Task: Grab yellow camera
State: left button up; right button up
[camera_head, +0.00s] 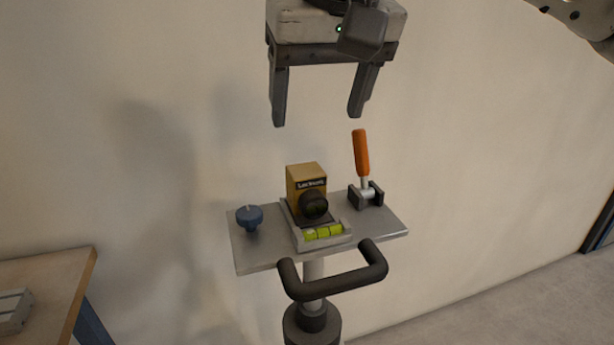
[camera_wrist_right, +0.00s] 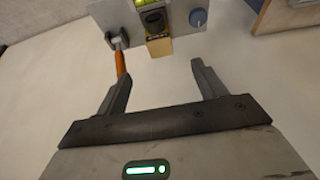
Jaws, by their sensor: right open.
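The yellow camera (camera_head: 306,184) is a small box with a dark round lens on its front. It sits upright in a grey holder on a metal plate (camera_head: 262,252). It also shows in the right wrist view (camera_wrist_right: 158,46), beyond the fingertips. My right gripper (camera_head: 316,118) is open and empty, with its fingers pointing down above the camera and apart from it. Its fingers also show in the right wrist view (camera_wrist_right: 158,75). My left gripper is not in view.
An orange-handled clamp (camera_head: 361,153) stands right of the camera, rising towards the right finger's height. A blue knob (camera_head: 249,216) is on the left of the plate. A black handle (camera_head: 335,285) juts out in front. A wooden table (camera_head: 60,270) stands lower left, and a wall is behind.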

aim_at(308, 172)
jog(key=x, duration=0.9)
jog(key=shift+s+f, duration=0.15)
jog(key=shift+f, duration=0.3)
jog(key=shift+p+x, duration=0.8)
jog(key=shift+x, duration=1.9)
jog(key=c, duration=1.2)
jog(key=shift+w+r, duration=0.15)
jog(key=shift+w, duration=0.05)
jog(key=shift+c, duration=0.8)
